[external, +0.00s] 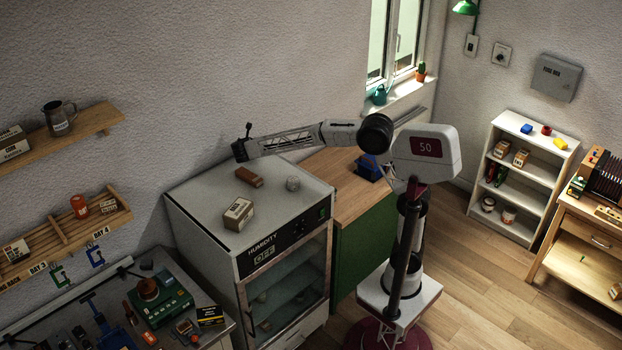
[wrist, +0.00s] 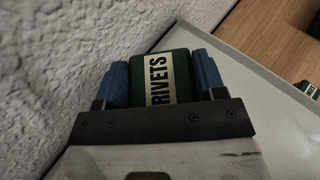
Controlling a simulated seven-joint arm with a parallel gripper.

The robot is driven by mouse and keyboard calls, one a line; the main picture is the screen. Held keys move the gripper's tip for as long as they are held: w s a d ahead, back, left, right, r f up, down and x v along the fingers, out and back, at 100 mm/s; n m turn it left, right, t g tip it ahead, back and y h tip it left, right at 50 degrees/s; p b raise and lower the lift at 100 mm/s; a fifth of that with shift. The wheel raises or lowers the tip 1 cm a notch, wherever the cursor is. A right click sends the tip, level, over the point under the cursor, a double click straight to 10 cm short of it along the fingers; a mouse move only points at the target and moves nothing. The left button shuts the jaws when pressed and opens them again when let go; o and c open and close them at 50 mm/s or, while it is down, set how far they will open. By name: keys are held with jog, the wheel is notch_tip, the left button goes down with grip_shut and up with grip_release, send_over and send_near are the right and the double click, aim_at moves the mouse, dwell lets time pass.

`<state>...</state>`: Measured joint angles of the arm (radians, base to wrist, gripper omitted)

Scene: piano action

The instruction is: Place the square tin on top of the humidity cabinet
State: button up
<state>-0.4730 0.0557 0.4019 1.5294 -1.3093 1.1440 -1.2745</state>
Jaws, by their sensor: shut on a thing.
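My gripper (wrist: 161,76) is shut on a boxy green tin with a cream RIVETS label (wrist: 158,80), its blue fingers on either side of it. In the external view my gripper (external: 240,148) is over the back edge of the humidity cabinet (external: 205,208), close to the wall. The tin cannot be made out clearly there. The cabinet has a pale flat top and a glass front marked HUMIDITY. I cannot tell whether the tin touches the top.
The front right of the top is bare. A wooden counter (external: 335,190) adjoins on the right, with a blue item (external: 368,169). The rough wall (wrist: 60,70) is close on the left.

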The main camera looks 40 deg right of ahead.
jog(key=shift+f, duration=1)
jog(key=shift+f, duration=0.15)
jog(key=o, duration=1.2)
jog(key=shift+c, duration=0.2)
jog(key=shift+s+a+r, duration=0.1)
jog(key=shift+r, duration=0.1)
jog(key=v, duration=1.1)
jog(key=shift+s+a+r, duration=0.2)
jog(key=shift+s+a, duration=0.05)
